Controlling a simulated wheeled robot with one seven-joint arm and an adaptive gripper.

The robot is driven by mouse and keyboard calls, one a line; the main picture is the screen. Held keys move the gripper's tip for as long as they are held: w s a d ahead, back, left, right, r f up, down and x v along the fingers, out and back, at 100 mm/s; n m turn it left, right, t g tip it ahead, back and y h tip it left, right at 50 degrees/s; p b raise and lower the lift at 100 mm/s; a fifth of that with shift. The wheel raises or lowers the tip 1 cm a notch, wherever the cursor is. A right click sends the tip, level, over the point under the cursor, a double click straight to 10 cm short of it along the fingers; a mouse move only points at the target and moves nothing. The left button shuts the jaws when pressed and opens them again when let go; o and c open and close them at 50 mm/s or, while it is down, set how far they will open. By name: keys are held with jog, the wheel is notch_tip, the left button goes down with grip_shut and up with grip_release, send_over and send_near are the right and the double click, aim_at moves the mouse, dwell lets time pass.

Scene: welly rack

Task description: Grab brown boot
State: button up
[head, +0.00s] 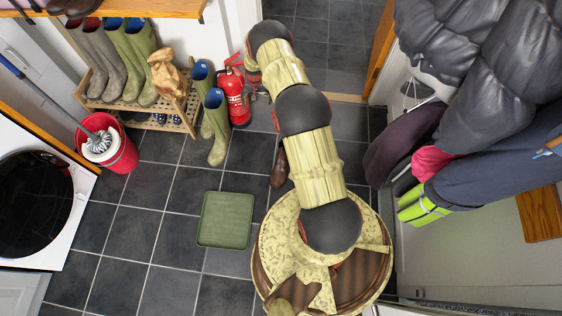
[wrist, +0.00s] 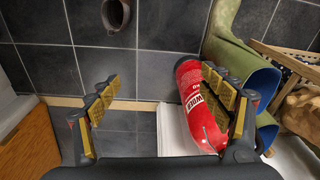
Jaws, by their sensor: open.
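The brown boot (head: 280,165) stands on the dark tiled floor in the head view, partly hidden behind my arm. In the wrist view a dark brown round opening at the top edge, left of centre, looks like the top of this boot (wrist: 116,14). In the head view the gripper is mostly hidden by my arm.
A red fire extinguisher (wrist: 196,105) shows behind the right finger, close to it in the picture. Green wellies (head: 216,128) stand left of the extinguisher (head: 234,95), beside a wooden rack (head: 185,122). A green tray (head: 225,219) and red bucket (head: 122,155) are on the floor. Coats hang at right.

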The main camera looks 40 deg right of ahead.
jog(key=m+b, duration=0.1)
jog(key=b, duration=0.1)
send_over(281, 162)
jog(key=w+d, duration=0.3)
jog(key=w, duration=0.7)
notch_tip(281, 162, down, 20)
jog(key=shift+m+g+y, duration=0.3)
jog(key=shift+m+g, duration=0.3)
jog(key=shift+m, duration=0.1)
jog(key=s+f, duration=0.3)
jog(key=f, duration=0.2)
jog(key=s+a+f+b, duration=0.1)
jog(key=s+f, duration=0.2)
jog(key=f, duration=0.3)
jog(key=s+a+f+b, duration=0.1)
jog(key=s+f, duration=0.2)
jog(key=f, duration=0.3)
jog(key=shift+s+f, duration=0.2)
jog(key=shift+s, duration=0.05)
notch_tip(281, 162, down, 6)
jog(key=b, duration=0.3)
jog(key=shift+w+a+r, duration=0.1)
jog(key=shift+r, duration=0.2)
grip_shut()
